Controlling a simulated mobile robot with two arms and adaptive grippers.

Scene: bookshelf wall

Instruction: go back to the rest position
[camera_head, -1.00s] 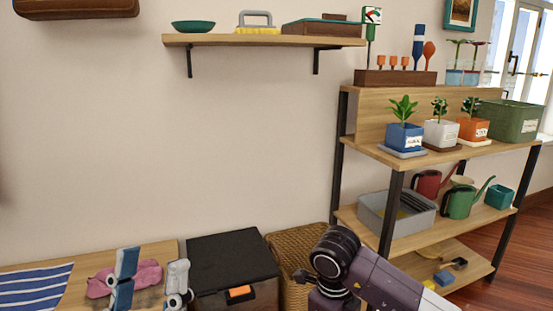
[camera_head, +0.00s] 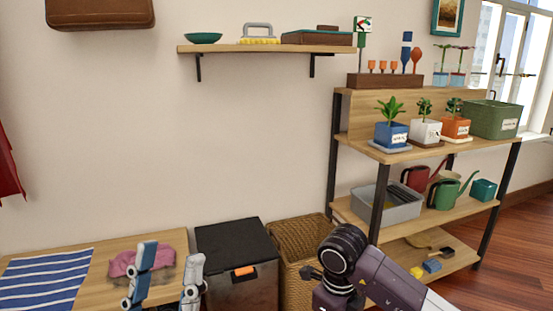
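My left gripper (camera_head: 170,256) is low in the head view, in front of the wooden table. Its two blue-grey fingers stand apart, with nothing seen held between them. The pink cloth (camera_head: 168,245) lies on the table behind the fingers and is partly hidden by them. My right arm (camera_head: 385,280) comes in from the lower right, with a dark round joint and a purple link. Its gripper does not show in the frame.
A wooden table (camera_head: 105,262) with a striped cloth (camera_head: 45,281) is at lower left. A black-lidded box (camera_head: 236,250) and a wicker basket (camera_head: 295,238) stand beside it. The plant rack (camera_head: 375,220) is at right; a wall shelf (camera_head: 265,48) hangs above.

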